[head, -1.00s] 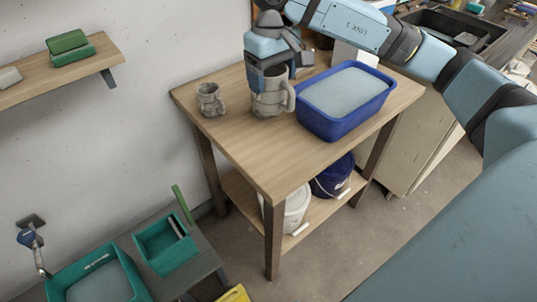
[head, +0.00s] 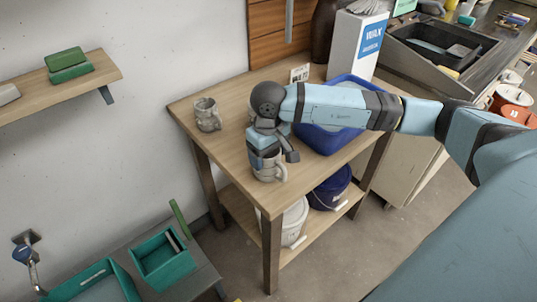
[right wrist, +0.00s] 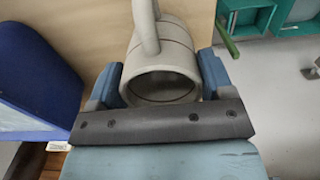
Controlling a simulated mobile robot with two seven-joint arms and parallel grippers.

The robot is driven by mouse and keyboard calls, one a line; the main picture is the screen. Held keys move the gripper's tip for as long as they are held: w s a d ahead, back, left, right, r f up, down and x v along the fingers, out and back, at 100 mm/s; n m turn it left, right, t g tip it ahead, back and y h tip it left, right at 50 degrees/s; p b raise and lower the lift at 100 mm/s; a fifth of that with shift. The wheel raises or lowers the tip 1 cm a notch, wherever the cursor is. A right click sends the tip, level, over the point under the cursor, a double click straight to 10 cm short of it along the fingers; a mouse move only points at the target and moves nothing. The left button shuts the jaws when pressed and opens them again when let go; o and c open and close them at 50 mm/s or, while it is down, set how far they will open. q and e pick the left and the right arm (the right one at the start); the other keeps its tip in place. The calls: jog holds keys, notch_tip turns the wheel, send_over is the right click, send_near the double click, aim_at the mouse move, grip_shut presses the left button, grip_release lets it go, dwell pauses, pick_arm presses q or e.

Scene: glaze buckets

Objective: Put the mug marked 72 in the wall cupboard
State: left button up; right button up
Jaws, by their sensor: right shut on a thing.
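My right gripper (head: 265,148) is shut on a grey mug (head: 268,171) near the table's front edge; I cannot tell whether its base touches the wood. In the right wrist view the mug (right wrist: 165,62) sits between the two blue fingers (right wrist: 160,82), its mouth towards the camera and its handle up. No number is readable on it. A second grey mug (head: 208,117) stands at the table's left. A pale thing (head: 252,104) behind my gripper is mostly hidden. A brown wooden front (head: 268,40) with a vertical bar is at the back wall, perhaps the cupboard. My left gripper is not in view.
The wooden table (head: 228,150) carries a blue tub (head: 325,139), a small card (head: 300,73) and a white box (head: 352,45). Buckets (head: 330,186) stand on its lower shelf. A wall shelf (head: 95,72) with green blocks (head: 68,63) is at left. A sink (head: 440,45) is at right.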

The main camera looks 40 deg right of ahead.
jog(key=shift+f, duration=0.35)
jog(key=shift+f+b, duration=0.25)
jog(key=shift+b, duration=0.1)
jog(key=o, duration=1.1)
jog(key=shift+r, duration=0.1)
notch_tip(320, 180, up, 12)
jog(key=shift+r, duration=0.2)
